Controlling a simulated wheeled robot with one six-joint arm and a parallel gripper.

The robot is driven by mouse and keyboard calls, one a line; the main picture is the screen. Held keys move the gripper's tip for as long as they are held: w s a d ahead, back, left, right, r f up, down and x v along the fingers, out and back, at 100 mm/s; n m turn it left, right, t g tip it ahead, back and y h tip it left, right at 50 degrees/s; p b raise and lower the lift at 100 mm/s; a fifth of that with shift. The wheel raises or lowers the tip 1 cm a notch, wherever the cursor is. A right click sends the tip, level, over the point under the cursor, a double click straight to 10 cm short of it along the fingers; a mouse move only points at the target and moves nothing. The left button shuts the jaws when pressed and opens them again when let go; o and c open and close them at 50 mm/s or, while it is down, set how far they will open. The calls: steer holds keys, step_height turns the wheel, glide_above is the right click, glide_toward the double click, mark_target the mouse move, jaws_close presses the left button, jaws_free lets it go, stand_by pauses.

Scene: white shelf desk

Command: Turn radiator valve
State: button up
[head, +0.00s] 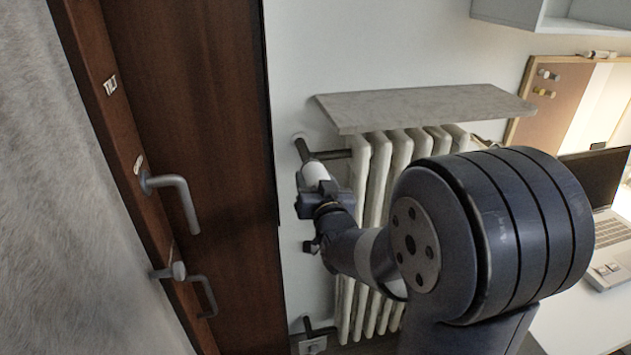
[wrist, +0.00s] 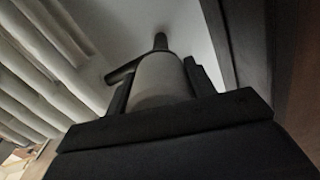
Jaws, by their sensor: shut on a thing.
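The white radiator valve knob (head: 314,174) sits at the upper left of the radiator (head: 378,172), on a dark pipe that meets the wall. My gripper (head: 321,190) is at the knob, with its fingers around it. In the wrist view the pale rounded knob (wrist: 160,80) stands between the two dark fingers of my gripper (wrist: 158,88), one on each side. The gripper is shut on the knob. The dark pipe (wrist: 158,42) shows beyond the knob. Part of the knob's lower end is hidden by the gripper body.
A grey stone shelf (head: 425,106) juts out above the radiator. A brown wooden door (head: 180,110) with metal handles (head: 178,196) stands close on the left. A white desk (head: 585,318) with a laptop (head: 608,230) is at the right, beyond my arm.

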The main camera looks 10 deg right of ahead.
steer(key=shift+f+n+b, duration=0.1)
steer(key=shift+n+b, duration=0.2)
steer(key=shift+b, duration=0.25)
steer(key=n+b, duration=0.1)
steer(key=b, duration=0.1)
steer(key=shift+f+n+b, duration=0.15)
steer(key=shift+n+b, duration=0.15)
steer(key=shift+n, duration=0.1)
steer(key=n+b, duration=0.2)
steer(key=shift+d+b, duration=0.1)
steer(key=shift+b, duration=0.25)
steer(key=shift+d+r+n+b, duration=0.1)
steer(key=shift+r+n+b, duration=0.1)
steer(key=shift+n+b, duration=1.7)
steer(key=shift+r+n, duration=0.1)
steer(key=shift+n, duration=0.3)
steer(key=o, duration=1)
steer(key=shift+c, duration=0.2)
